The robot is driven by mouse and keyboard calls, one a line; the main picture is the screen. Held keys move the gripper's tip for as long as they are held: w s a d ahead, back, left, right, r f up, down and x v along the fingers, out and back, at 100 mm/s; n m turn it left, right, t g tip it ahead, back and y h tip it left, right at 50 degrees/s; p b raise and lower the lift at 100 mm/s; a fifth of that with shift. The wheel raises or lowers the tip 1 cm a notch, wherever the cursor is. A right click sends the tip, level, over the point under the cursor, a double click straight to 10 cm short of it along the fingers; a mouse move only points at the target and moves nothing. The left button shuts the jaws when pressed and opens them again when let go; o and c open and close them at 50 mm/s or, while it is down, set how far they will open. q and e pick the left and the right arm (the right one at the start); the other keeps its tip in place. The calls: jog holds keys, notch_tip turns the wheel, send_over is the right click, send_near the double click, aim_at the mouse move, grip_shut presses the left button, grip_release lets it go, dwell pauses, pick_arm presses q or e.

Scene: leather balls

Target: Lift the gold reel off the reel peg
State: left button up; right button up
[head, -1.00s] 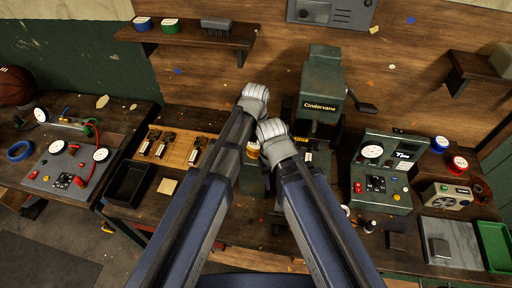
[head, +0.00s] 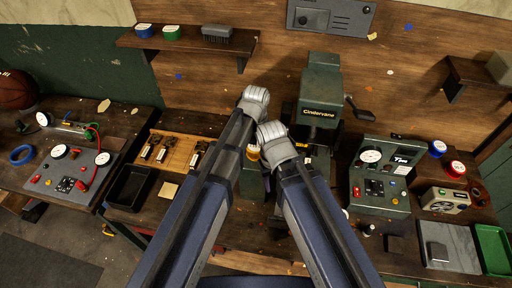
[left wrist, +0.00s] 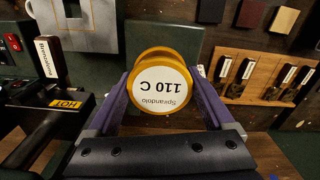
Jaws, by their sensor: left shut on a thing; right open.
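The gold reel (left wrist: 158,80), with a white round label reading "Spirandolo 110 C", sits between the two purple fingers of my left gripper (left wrist: 162,84), which is shut on it. A bit of its gold edge also shows between my arms in the head view (head: 253,153). The peg is hidden behind the reel; I cannot tell if the reel is still on it. A dark green box face (left wrist: 160,38) lies behind the reel. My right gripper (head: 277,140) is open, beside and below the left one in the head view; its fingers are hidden.
The green Cindervane press (head: 320,95) stands close on the right, with a yellow HOT sign (left wrist: 66,104) in the wrist view. A wooden board with labelled tools (head: 175,150) and a black tray (head: 130,187) lie left. A gauge console (head: 380,175) stands right.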

pick_arm(q)
notch_tip(320, 180, up, 8)
jog(key=p, duration=0.7)
jog(key=shift+r, duration=0.2)
jog(key=shift+f, duration=0.3)
jog(key=shift+f+b, duration=1.8)
jog(key=shift+s, duration=0.1)
